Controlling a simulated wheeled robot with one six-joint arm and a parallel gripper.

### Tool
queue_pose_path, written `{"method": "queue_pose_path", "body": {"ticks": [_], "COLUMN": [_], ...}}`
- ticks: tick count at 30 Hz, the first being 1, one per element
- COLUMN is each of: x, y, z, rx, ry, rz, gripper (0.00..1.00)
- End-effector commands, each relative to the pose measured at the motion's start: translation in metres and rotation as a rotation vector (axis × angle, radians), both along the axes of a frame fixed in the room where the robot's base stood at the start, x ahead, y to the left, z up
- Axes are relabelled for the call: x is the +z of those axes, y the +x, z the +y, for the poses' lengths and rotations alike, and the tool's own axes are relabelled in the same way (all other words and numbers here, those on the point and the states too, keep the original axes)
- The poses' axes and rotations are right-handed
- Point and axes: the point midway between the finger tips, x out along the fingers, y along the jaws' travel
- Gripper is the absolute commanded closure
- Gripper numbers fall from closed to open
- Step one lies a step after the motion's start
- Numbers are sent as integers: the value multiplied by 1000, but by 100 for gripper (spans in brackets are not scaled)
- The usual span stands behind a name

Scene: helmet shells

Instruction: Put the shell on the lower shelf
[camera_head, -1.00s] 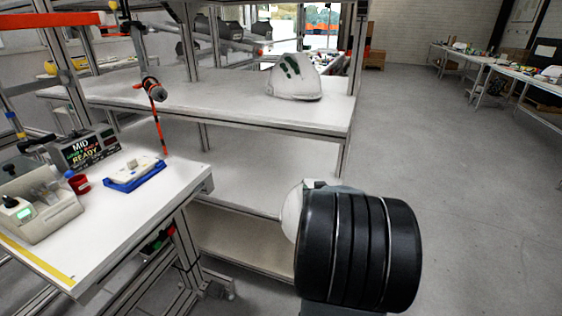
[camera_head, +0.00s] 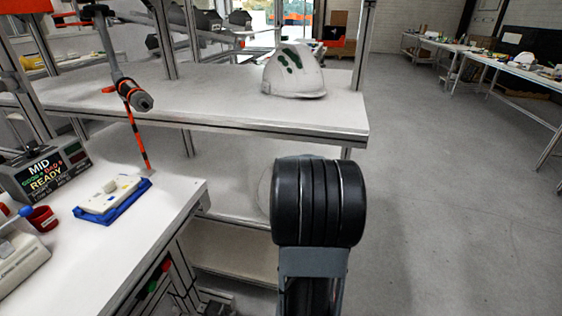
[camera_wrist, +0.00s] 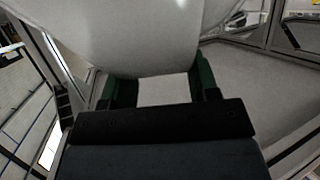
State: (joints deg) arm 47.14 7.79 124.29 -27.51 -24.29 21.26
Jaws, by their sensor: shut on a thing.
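My gripper (camera_wrist: 162,78) is shut on a pale, smooth shell (camera_wrist: 125,30), which fills the upper middle of the wrist view. Its two dark green fingers meet the shell's near edge. In the head view my arm hides the gripper and most of the held shell; only a pale sliver (camera_head: 264,190) shows left of the black wrist. The sliver appears in front of the middle shelf (camera_head: 225,170), below the upper shelf (camera_head: 200,105). Whether the shell touches a shelf cannot be told. A bottom shelf (camera_head: 235,250) lies under the middle one.
A white shell with green marks (camera_head: 294,72) stands on the upper shelf's right end. A workbench (camera_head: 150,215) at left holds a blue tray (camera_head: 112,200) and a display box (camera_head: 45,172). A thin striped pole (camera_head: 135,130) rises by the bench. Open floor (camera_head: 440,200) lies right.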

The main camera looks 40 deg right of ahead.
Motion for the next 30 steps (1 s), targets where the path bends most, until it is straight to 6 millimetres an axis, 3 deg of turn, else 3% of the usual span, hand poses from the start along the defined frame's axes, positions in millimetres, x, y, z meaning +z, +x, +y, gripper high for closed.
{"method": "queue_pose_path", "body": {"ticks": [6,12,26,30], "x": [-1,1,1,-17], "y": [48,77,97,96], "z": [-33,-53,-66,-65], "rx": [2,3,4,4], "ry": [-2,-2,-1,-2], "rz": [-2,-2,-2,-1], "gripper": [100,100,100,100]}}
